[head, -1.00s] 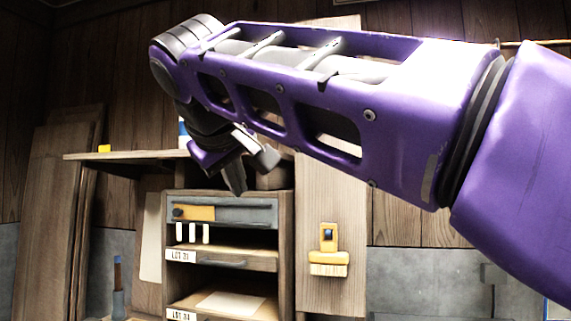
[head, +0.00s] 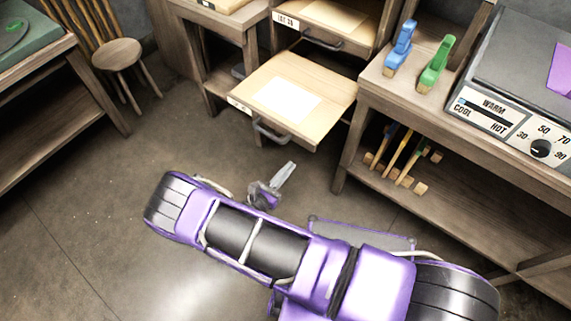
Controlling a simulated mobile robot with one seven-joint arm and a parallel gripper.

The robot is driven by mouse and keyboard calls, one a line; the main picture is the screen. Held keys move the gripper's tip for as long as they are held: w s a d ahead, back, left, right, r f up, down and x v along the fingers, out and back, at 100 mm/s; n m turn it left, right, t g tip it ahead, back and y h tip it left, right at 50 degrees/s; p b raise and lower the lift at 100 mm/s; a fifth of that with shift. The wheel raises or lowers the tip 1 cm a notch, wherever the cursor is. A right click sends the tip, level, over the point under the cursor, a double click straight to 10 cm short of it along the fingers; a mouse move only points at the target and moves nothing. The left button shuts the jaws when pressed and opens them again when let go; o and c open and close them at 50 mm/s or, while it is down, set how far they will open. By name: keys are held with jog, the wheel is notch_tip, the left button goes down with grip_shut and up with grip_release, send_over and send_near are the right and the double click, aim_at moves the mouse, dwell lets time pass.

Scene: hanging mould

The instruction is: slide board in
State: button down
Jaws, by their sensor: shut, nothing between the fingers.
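A pale wooden board (head: 325,85) sticks out of the front of the wooden cabinet, with a white sheet (head: 284,98) lying on it. A dark handle (head: 275,135) and a small white label (head: 239,105) are on its front edge. My gripper (head: 286,172) is shut and empty, low over the floor in front of the board and apart from the handle. Its fingers point up and to the right, toward the board. My arm hides part of the floor below.
Above, another shelf board labelled LOT 26 (head: 285,18) sits in the cabinet. At right, a bench (head: 360,98) carries blue (head: 401,48) and green (head: 435,64) brushes and a warming plate (head: 515,60). A stool (head: 117,55) stands at left. The floor (head: 90,195) at left is clear.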

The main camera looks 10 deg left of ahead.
aim_at(310, 143)
jog(key=x, duration=0.9)
jog(key=shift+w+a, duration=0.1)
